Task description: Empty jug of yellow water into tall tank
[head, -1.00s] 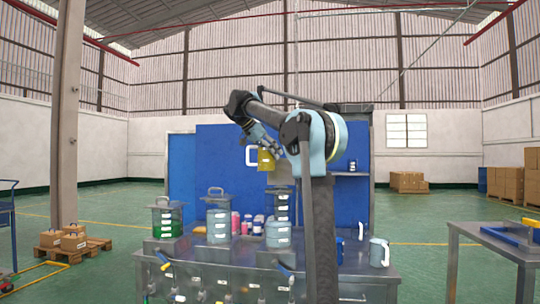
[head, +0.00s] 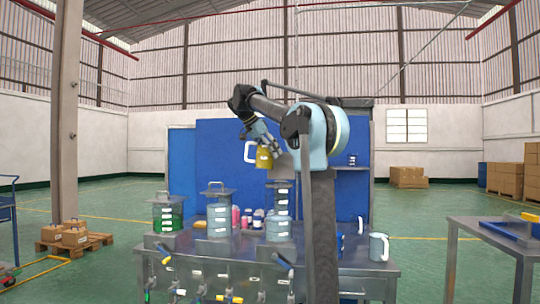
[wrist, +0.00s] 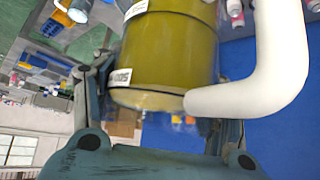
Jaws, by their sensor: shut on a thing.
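Below the jug stands a tall tank (head: 282,192) with a dark upper part and white labels. A pale blue vessel (head: 278,231) overlaps its lower part. The jug is apart from the tank. The jug's inside is not visible.
A white-handled jug (head: 378,246) stands at the bench's right end. A blue panel (head: 225,150) rises behind.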

